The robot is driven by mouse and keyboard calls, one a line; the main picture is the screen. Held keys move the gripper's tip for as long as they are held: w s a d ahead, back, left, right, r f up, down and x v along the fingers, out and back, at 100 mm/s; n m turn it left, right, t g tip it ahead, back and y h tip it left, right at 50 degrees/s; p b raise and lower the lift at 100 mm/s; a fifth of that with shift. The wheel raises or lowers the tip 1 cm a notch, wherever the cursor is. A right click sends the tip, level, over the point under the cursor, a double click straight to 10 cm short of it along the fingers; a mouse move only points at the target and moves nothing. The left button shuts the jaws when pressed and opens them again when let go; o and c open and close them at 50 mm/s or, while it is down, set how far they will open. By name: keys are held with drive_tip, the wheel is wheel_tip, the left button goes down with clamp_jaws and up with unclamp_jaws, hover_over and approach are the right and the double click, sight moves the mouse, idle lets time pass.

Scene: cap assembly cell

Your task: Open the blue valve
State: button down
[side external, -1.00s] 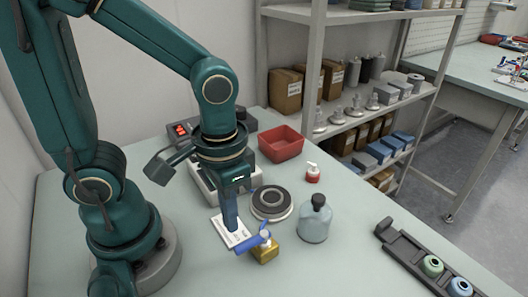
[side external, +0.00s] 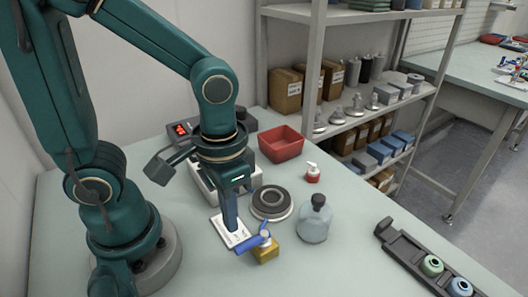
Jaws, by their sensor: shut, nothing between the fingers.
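The blue valve (side external: 258,241) has a blue lever handle on a yellow, brass-coloured block (side external: 265,254), standing on the table in the side external view. The lever points down and to the left, off the block. My gripper (side external: 231,228) points straight down just left of the valve, over a white printed card (side external: 240,237). Its fingers are shut with nothing between them. The fingertips are close to the lever; I cannot tell whether they touch it.
A round dark-topped disc (side external: 271,201) and a glass bottle (side external: 315,222) stand behind and right of the valve. The table's front is clear.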

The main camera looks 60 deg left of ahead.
sight(253, 243)
drive_tip(key=shift+f, duration=2.3)
drive_tip(key=shift+d, duration=0.1)
drive_tip(key=shift+s+d, duration=0.2)
drive_tip(key=shift+d, duration=0.35)
drive_tip(key=shift+s+d, duration=0.15)
drive_tip(key=shift+d, duration=0.2)
